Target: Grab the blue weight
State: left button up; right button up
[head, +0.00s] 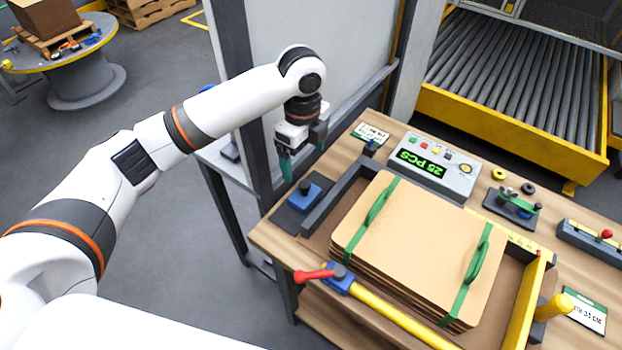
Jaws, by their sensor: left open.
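The blue weight (304,195) is a small blue block with a dark knob on top. It sits on a dark plate at the left edge of the wooden bench (262,236). My left gripper (303,158) points down above the weight and a little behind it in the picture, apart from it. Its jaws are open, with one teal-tipped finger showing best. Nothing shows between the fingers. My right gripper is not in the picture.
A stack of brown cardboard blanks (425,245) with green straps lies right of the weight, beside a dark rail (335,195). A red-handled yellow bar (390,318) lies in front. A counter box (435,165) stands behind. A dark frame post (243,110) rises close to my left arm.

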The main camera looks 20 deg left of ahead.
pick_arm(q)
send_over(305, 194)
jog(key=w, duration=0.1)
jog(key=f, duration=0.5)
jog(key=shift+a+f+p, duration=0.25)
jog(key=shift+f+p, duration=0.05)
jog(key=shift+f, duration=0.05)
jog(key=shift+w+f, duration=0.1)
jog(key=shift+f, duration=0.55)
jog(key=f, duration=0.2)
jog(key=f+p, duration=0.1)
jog(key=shift+s+d+f, duration=0.1)
jog(key=shift+s+f, duration=0.15)
jog(key=shift+s, duration=0.05)
jog(key=shift+f, duration=0.6)
jog(key=c, duration=1.7)
jog(key=shift+w+r, duration=0.1)
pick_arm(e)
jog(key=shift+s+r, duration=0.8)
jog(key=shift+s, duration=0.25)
